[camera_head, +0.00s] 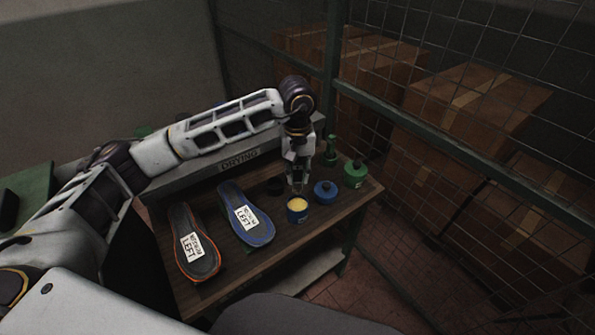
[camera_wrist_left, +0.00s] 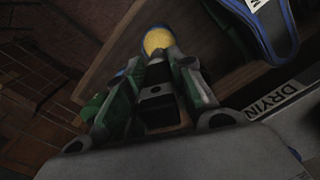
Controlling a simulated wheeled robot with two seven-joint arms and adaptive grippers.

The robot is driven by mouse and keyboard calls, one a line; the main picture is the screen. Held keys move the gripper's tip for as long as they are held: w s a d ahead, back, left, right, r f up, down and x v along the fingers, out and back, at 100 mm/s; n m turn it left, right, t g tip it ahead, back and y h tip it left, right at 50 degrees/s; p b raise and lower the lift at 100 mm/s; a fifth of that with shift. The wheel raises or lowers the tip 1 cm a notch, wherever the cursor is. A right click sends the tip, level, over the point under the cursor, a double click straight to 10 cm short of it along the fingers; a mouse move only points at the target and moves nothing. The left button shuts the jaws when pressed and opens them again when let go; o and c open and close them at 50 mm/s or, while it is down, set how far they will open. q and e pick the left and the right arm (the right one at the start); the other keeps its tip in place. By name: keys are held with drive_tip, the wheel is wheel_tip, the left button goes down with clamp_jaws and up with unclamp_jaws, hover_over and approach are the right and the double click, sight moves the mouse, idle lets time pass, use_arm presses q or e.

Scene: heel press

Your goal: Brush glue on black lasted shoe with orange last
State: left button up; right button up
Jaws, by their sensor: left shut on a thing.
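The black shoe with an orange edge (camera_head: 205,262) lies at the left of the wooden bench, with a white LEFT label on it. An open blue pot of yellow glue (camera_head: 297,208) stands near the bench's right front edge. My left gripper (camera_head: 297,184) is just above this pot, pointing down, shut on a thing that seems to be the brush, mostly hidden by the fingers. In the left wrist view the yellow glue (camera_wrist_left: 158,40) shows just beyond the fingertips. I cannot tell whether the bristles touch the glue. My right gripper is not in view.
A blue-edged shoe (camera_head: 262,232) lies between the black shoe and the pot. A dark cup (camera_head: 275,186), a blue container (camera_head: 325,191) and green bottles (camera_head: 355,174) stand around the pot. A DRYING shelf (camera_head: 205,172) runs behind; wire mesh (camera_head: 450,130) stands beyond.

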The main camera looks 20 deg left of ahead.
sight(298, 186)
use_arm(q)
drive_tip(key=shift+f, duration=0.15)
drive_tip(key=shift+f+b, duration=0.9)
drive_tip(key=shift+f, duration=1.9)
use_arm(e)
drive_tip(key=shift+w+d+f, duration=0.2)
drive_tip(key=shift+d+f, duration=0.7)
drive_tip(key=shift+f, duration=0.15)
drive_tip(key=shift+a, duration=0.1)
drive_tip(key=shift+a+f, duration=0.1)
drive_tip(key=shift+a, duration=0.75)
use_arm(q)
drive_tip(key=shift+f, duration=0.15)
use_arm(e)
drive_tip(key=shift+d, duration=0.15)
